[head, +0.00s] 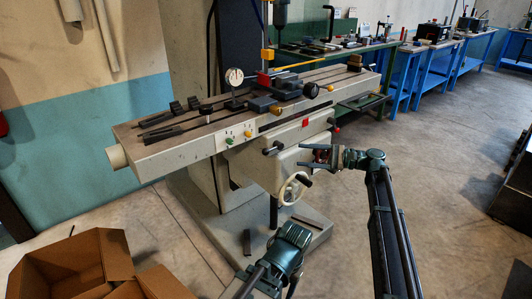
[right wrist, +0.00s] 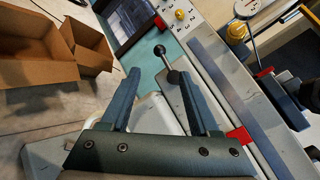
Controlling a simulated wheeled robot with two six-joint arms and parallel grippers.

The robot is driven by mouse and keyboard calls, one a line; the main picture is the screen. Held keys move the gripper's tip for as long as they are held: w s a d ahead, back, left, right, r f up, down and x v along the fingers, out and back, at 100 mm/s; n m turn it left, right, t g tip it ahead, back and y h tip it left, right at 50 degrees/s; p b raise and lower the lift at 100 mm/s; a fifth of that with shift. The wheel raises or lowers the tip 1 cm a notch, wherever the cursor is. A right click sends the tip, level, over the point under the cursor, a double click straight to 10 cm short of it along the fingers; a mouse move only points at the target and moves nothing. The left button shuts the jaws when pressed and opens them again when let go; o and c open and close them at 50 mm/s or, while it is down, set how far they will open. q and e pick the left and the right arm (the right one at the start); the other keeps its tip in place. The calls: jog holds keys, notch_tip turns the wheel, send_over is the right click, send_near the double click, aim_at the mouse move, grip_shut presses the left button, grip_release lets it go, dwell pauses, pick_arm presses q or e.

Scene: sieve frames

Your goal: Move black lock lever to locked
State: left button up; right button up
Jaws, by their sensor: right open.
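The black lock lever (head: 273,149) sits on the pale front of the milling machine, below the long table. In the right wrist view the lever (right wrist: 164,60) has a black ball on a short bright rod, which runs to a dark hub. My right gripper (head: 318,157) is open and empty, to the right of the lever and apart from it in the head view. In the right wrist view the lever shows between and beyond the two spread fingers (right wrist: 166,95). My left arm's end (head: 290,245) shows low in the head view, but its fingers cannot be made out.
A handwheel (head: 293,190) is below the lever. A red block (right wrist: 238,137) is near my right finger in the wrist view. Cardboard boxes (head: 90,262) stand at the lower left.

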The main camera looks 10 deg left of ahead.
aim_at(266, 151)
jog(key=a, duration=1.3)
jog(key=shift+s+a, duration=0.3)
jog(key=shift+s, duration=0.1)
jog(key=shift+c, duration=0.4)
grip_shut()
dwell(0.4)
